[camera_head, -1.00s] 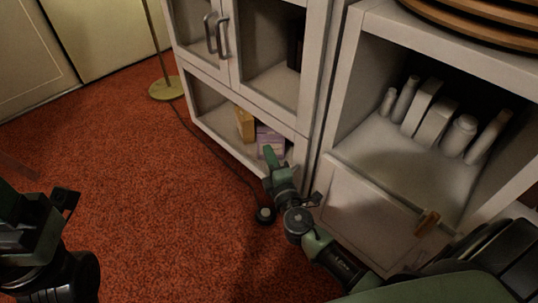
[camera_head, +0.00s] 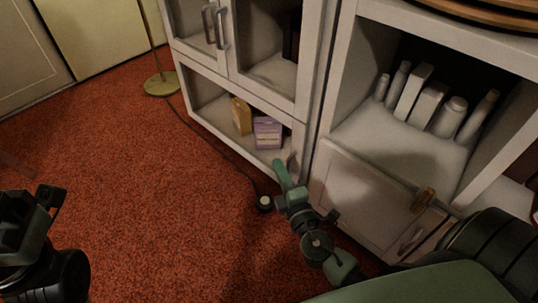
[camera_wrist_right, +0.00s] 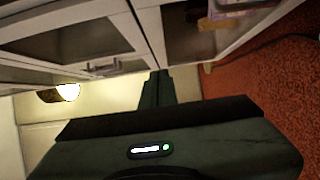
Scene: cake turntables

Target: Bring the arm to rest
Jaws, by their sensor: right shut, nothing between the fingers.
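My right gripper (camera_head: 279,170) is shut and empty in the head view. It is just in front of the low open shelf of the white cabinet, a little above the carpet. In the right wrist view its fingers (camera_wrist_right: 157,88) are together with nothing between them. My left gripper (camera_head: 30,212) is at the left edge of the head view, dark and partly out of frame. I cannot tell whether its fingers are open or shut.
A purple box (camera_head: 268,133) and a yellow-brown box (camera_head: 241,116) stand in the low shelf. White bottles and cartons (camera_head: 430,100) stand in the right cabinet, above a pale panel with a wooden handle (camera_head: 423,199). A brass lamp base (camera_head: 161,83) stands on the red carpet (camera_head: 140,170), which is clear at the left.

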